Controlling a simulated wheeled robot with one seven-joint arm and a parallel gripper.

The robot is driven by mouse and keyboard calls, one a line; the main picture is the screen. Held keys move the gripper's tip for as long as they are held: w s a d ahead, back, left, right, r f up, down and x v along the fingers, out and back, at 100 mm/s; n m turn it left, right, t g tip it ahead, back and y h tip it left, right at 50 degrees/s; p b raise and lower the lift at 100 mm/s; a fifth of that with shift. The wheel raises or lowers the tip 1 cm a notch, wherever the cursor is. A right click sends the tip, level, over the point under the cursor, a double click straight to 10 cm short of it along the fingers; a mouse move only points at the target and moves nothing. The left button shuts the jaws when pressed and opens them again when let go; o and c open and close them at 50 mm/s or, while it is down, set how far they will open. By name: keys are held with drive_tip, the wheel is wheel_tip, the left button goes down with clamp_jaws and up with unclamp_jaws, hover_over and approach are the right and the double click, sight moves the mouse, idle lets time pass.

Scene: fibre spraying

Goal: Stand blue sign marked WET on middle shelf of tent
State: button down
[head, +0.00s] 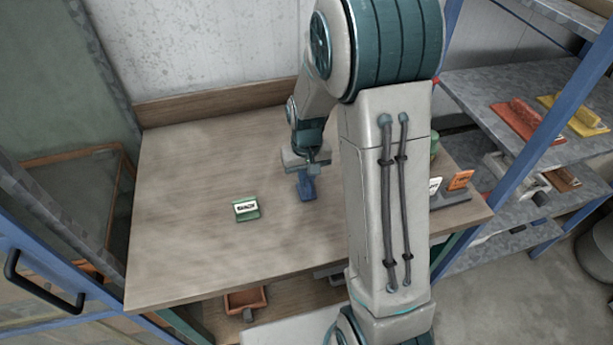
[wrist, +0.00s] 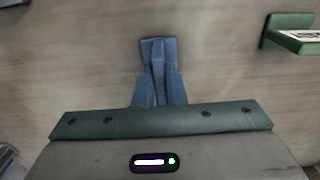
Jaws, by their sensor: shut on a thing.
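The blue sign (head: 306,189) is held just below my gripper (head: 307,172), low over the middle of the wooden worktable. In the wrist view my gripper (wrist: 159,88) has its blue fingers close together, with the blue sign (wrist: 158,46) between and beyond their tips. Its lettering does not show in either view. I cannot tell whether it touches the tabletop. A blue-framed enclosure (head: 38,235) with a dark handle stands at the left and may be the tent; its middle shelf cannot be made out.
A green sign with a white label (head: 246,208) stands on the worktable (head: 190,170), left of my gripper; it also shows in the wrist view (wrist: 287,30). An orange sign (head: 461,180) is at the table's right. Shelves (head: 510,85) with trowels stand at right. The table's left is clear.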

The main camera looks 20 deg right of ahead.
sight(307, 177)
drive_tip(key=shift+f, duration=0.15)
drive_tip(key=c, duration=1.5)
unclamp_jaws()
wheel_tip(307, 177, up, 12)
drive_tip(key=s+r+t, duration=0.1)
drive_tip(key=s+r, duration=0.1)
drive_tip(key=s, duration=0.6)
drive_tip(key=s+r+t, duration=0.2)
drive_tip(key=s+r, duration=0.1)
drive_tip(key=s, duration=0.6)
drive_tip(key=shift+b, duration=0.35)
drive_tip(key=shift+o, duration=0.5)
drive_tip(key=shift+s+f, duration=0.25)
drive_tip(key=shift+s, duration=0.35)
